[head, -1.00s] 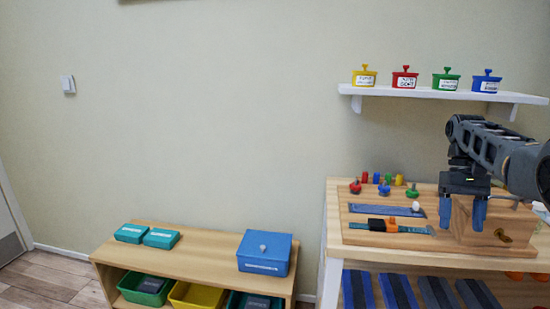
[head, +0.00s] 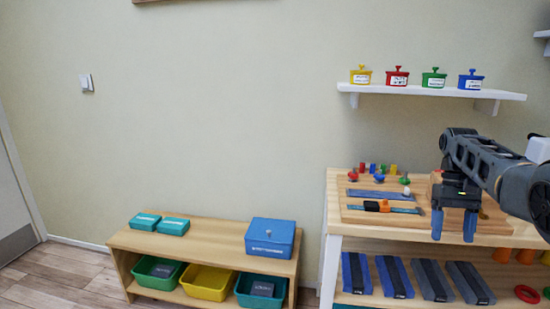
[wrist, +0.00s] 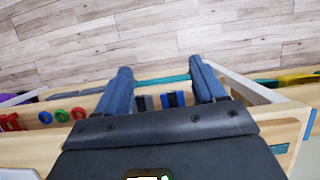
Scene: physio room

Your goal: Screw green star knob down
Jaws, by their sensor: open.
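A small green star knob (head: 405,180) stands on the wooden board on the bench at right in the head view, in a row with a red knob (head: 352,175) and a blue knob (head: 379,178). Whether it is threaded down is too small to tell. My gripper (head: 454,235) is open and empty, fingers pointing down, to the right and front of the green knob and apart from it. In the wrist view my gripper (wrist: 163,80) shows two spread blue fingers over the shelving and floor; the green knob is not in that view.
The wooden bench (head: 334,221) also holds a blue strip (head: 380,194), an orange-and-dark tool (head: 385,207) and coloured pegs behind the knobs. A white wall shelf (head: 410,91) with lidded pots hangs above. A low shelf unit (head: 200,238) with boxes stands left.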

